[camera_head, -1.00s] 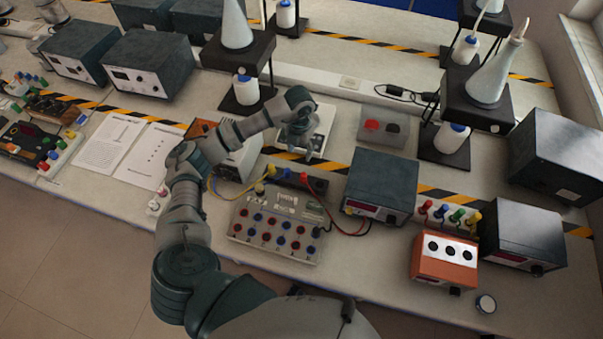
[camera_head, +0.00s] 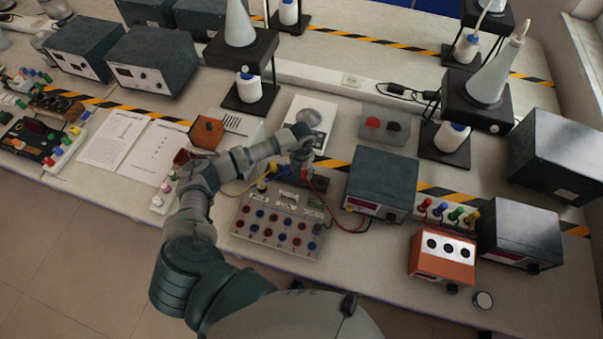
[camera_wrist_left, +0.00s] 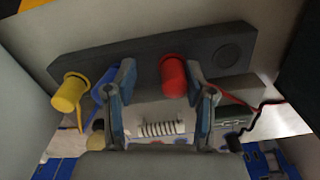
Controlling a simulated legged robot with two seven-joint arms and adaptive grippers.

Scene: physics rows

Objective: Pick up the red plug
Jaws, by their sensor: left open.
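The red plug (camera_wrist_left: 173,76) stands in a dark socket strip (camera_wrist_left: 210,52) in the left wrist view, with a red lead beside it. A blue plug (camera_wrist_left: 103,88), partly hidden behind a finger, and a yellow plug (camera_wrist_left: 70,94) are to its left. My left gripper (camera_wrist_left: 168,80) is open, its two fingers apart, with the red plug between them and nearer the right finger. In the head view my left gripper (camera_head: 302,168) is over the strip, just behind the grey terminal box (camera_head: 278,228); the red plug (camera_head: 305,174) shows in part beside it. My right gripper is not seen.
A dark instrument box (camera_head: 383,178) stands right of the strip. An orange box (camera_head: 443,258) is farther right. A grey case with red and black knobs (camera_head: 384,127) and a white scale (camera_head: 310,122) are behind. Yellow and red leads run around the terminal box.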

